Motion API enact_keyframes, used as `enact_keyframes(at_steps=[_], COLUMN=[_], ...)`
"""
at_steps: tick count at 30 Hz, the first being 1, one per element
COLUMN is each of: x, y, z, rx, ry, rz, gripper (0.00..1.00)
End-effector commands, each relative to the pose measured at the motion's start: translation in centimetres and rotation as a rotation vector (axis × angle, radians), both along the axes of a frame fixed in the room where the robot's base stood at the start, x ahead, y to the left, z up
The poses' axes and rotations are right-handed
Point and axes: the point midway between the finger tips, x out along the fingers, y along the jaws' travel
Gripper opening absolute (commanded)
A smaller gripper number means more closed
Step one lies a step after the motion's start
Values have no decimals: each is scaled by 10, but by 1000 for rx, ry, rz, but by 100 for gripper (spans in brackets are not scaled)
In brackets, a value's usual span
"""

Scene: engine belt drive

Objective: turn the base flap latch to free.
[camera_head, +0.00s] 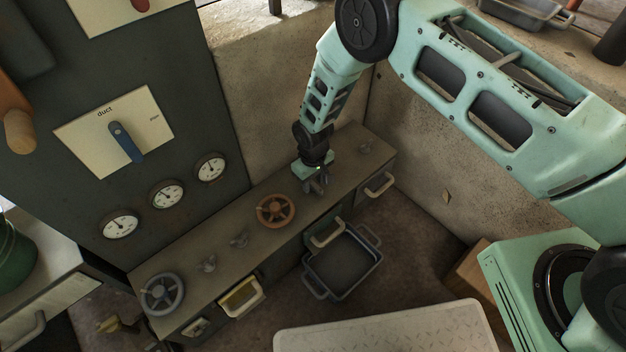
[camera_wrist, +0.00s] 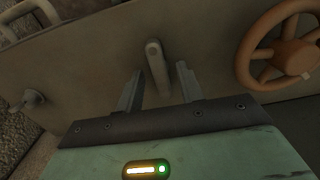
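A grey latch lever (camera_wrist: 155,65) stands on the bench top in the wrist view, roughly between my two fingers and reaching a little beyond their tips. No label on it can be read. My gripper (camera_wrist: 158,77) is open, with one finger on each side of the lever and visible gaps to both. In the head view my gripper (camera_head: 318,184) points down at the bench top, right of the orange handwheel, and the lever there is mostly hidden by it. I cannot tell whether the fingers reach down around the lever.
The orange handwheel (camera_wrist: 288,52) is close on the right in the wrist view. A small grey knob (camera_wrist: 30,98) is at the left. Along the bench (camera_head: 187,248) stand two small grey latches (camera_head: 207,264) and a grey handwheel (camera_head: 162,293). A dark tray (camera_head: 345,262) lies in front.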

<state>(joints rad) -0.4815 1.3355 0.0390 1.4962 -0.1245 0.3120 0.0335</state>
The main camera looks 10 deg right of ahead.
Motion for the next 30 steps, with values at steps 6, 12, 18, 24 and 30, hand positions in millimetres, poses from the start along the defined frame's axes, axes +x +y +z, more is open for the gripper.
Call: enact_keyframes(at_steps=[6, 12, 18, 24, 30], x=[0, 1, 1, 1, 0], y=[0, 0, 0, 0, 0], z=[2, 30, 77, 123, 158], rx=[0, 1, 2, 2, 1], ry=[0, -1, -3, -3, -2], rz=[1, 2, 1, 1, 0], gripper=[37, 37, 37, 37, 37])
